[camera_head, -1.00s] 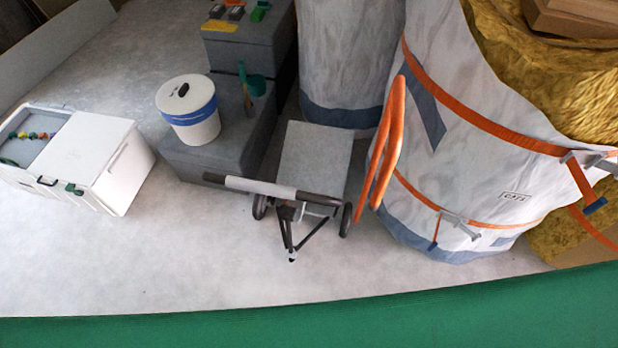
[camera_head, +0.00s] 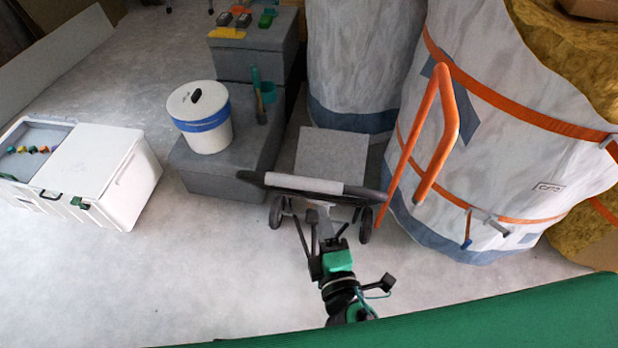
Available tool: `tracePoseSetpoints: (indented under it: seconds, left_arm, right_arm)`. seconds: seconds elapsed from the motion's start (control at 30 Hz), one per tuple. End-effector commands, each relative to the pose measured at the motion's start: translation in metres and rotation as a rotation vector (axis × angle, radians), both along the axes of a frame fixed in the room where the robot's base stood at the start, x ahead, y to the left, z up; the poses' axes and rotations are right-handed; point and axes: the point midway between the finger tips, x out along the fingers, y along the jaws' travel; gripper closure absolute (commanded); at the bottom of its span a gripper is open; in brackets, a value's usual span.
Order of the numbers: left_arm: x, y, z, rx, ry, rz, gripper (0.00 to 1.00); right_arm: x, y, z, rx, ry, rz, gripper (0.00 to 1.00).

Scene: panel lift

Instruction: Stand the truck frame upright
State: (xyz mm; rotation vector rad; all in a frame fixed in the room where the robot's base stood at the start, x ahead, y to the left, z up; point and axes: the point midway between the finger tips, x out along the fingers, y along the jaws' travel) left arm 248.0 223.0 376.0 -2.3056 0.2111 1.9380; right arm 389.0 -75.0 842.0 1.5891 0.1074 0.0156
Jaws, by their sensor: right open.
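The wheeled truck frame (camera_head: 304,184) stands low in the middle of the camera_head view. It has a dark crossbar with a white sleeve, small black wheels, and a grey plate (camera_head: 332,153) behind the bar. Dark struts below the bar are partly covered by my arm. My right gripper (camera_head: 322,226), black with a green part, comes up from the bottom, just below the bar. It is open, with nothing seen between its fingers; I cannot tell whether it touches the frame. My left gripper is out of view.
An orange tube loop (camera_head: 447,110) stands right of the frame, before a large white sack (camera_head: 490,150). A white bucket (camera_head: 200,122) sits on grey boxes (camera_head: 212,180) at left. A white case (camera_head: 105,175) lies farther left. The floor at lower left is clear.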

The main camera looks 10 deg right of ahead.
Motion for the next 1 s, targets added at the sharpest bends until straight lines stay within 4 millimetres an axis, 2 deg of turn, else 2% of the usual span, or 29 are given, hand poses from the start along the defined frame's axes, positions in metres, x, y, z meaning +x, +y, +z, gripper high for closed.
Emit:
tracePoseSetpoints:
  seconds: [0.4,0.7,1.0]
  left_arm:
    - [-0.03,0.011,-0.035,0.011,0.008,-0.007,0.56]
    - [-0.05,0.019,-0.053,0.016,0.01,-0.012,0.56]
    - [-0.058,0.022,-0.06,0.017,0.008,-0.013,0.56]
  right_arm:
    - [0.062,0.005,-0.002,0.001,-0.001,0.001,0.52]
    - [0.109,0.008,-0.005,0.002,0.001,0.0,0.52]
    - [0.131,0.01,-0.008,0.002,0.002,0.001,0.52]
